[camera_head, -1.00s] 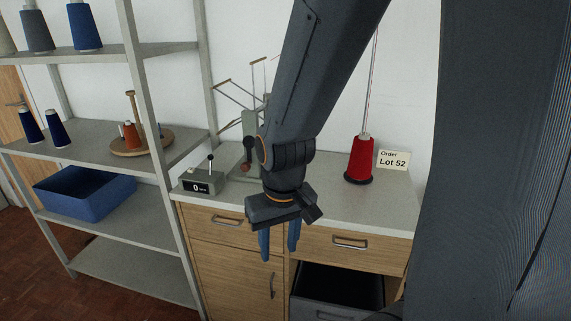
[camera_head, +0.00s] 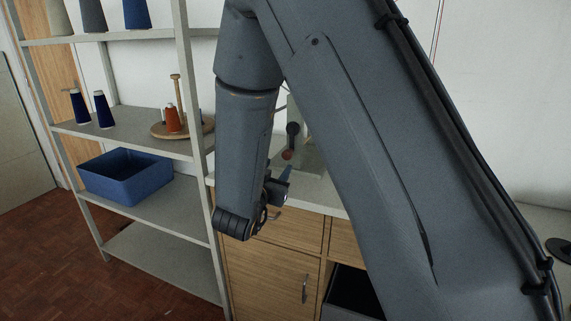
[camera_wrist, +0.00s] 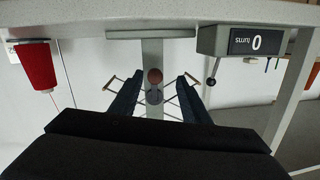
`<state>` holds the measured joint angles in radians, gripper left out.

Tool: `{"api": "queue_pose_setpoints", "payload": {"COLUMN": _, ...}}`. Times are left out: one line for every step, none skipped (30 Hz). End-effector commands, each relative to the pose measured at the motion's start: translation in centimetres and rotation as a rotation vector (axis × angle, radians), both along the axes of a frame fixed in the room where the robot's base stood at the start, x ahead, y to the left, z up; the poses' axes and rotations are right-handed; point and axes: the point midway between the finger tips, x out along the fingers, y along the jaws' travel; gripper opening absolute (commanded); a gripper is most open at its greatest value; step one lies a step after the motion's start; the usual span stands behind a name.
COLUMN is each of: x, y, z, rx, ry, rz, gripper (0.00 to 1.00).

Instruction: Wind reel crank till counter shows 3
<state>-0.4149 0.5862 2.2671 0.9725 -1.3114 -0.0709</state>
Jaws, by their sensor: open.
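The reel's grey stand (camera_head: 308,158) rises from the countertop behind my arm. The knob also shows in the wrist view (camera_wrist: 154,76), lying between the fingers in the picture, apart from both. My gripper (camera_wrist: 158,82) is open and empty. In the head view my gripper (camera_head: 284,183) is just below the knob and partly hidden by my wrist. The turns counter (camera_wrist: 257,42) reads 0, upside down in the wrist view. My arm hides it in the head view.
A red thread cone (camera_wrist: 36,66) stands on the counter (camera_wrist: 90,28). A shelf rack (camera_head: 190,100) at left holds thread cones and a blue bin (camera_head: 125,178). Drawers (camera_head: 290,228) lie below the counter, one lower drawer (camera_head: 350,290) open. Floor at left is clear.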

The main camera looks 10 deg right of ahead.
Motion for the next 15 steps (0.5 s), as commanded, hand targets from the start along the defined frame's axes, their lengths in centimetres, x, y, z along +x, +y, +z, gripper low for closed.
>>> {"api": "queue_pose_setpoints", "payload": {"x": -0.1, "y": 0.1, "z": -0.2, "rx": -0.021, "ry": -0.025, "rz": -0.02, "gripper": 0.42}}
{"api": "queue_pose_setpoints", "payload": {"x": -0.2, "y": 0.0, "z": 0.0, "rx": -0.031, "ry": -0.039, "rz": -0.032, "gripper": 0.42}}
{"api": "queue_pose_setpoints", "payload": {"x": -0.4, "y": -0.1, "z": 0.2, "rx": -0.042, "ry": -0.054, "rz": -0.045, "gripper": 0.42}}
{"api": "queue_pose_setpoints", "payload": {"x": -0.4, "y": -0.1, "z": 0.3, "rx": -0.047, "ry": -0.061, "rz": -0.053, "gripper": 0.42}}
{"api": "queue_pose_setpoints", "payload": {"x": -0.4, "y": -0.2, "z": 0.3, "rx": -0.052, "ry": -0.066, "rz": -0.058, "gripper": 0.42}}
{"api": "queue_pose_setpoints", "payload": {"x": -0.3, "y": -0.3, "z": 0.4, "rx": -0.055, "ry": -0.072, "rz": -0.062, "gripper": 0.42}}
{"api": "queue_pose_setpoints", "payload": {"x": -0.1, "y": -0.5, "z": 0.5, "rx": -0.057, "ry": -0.074, "rz": -0.064, "gripper": 0.42}}
{"api": "queue_pose_setpoints", "payload": {"x": 0.1, "y": -0.7, "z": 0.5, "rx": -0.057, "ry": -0.075, "rz": -0.065, "gripper": 0.42}}
{"api": "queue_pose_setpoints", "payload": {"x": 0.5, "y": -0.9, "z": 0.6, "rx": -0.056, "ry": -0.075, "rz": -0.067, "gripper": 0.42}}
{"api": "queue_pose_setpoints", "payload": {"x": 0.8, "y": -1.2, "z": 0.6, "rx": -0.056, "ry": -0.075, "rz": -0.067, "gripper": 0.42}}
{"api": "queue_pose_setpoints", "payload": {"x": 1.2, "y": -1.5, "z": 0.6, "rx": -0.056, "ry": -0.075, "rz": -0.067, "gripper": 0.42}}
{"api": "queue_pose_setpoints", "payload": {"x": 1.7, "y": -1.9, "z": 0.6, "rx": -0.056, "ry": -0.075, "rz": -0.067, "gripper": 0.42}}
{"api": "queue_pose_setpoints", "payload": {"x": 2.1, "y": -2.1, "z": 0.6, "rx": -0.056, "ry": -0.074, "rz": -0.066, "gripper": 0.42}}
{"api": "queue_pose_setpoints", "payload": {"x": 2.5, "y": -2.4, "z": 0.6, "rx": -0.055, "ry": -0.073, "rz": -0.066, "gripper": 0.42}}
{"api": "queue_pose_setpoints", "payload": {"x": 3.1, "y": -2.7, "z": 0.6, "rx": -0.056, "ry": -0.074, "rz": -0.066, "gripper": 0.42}}
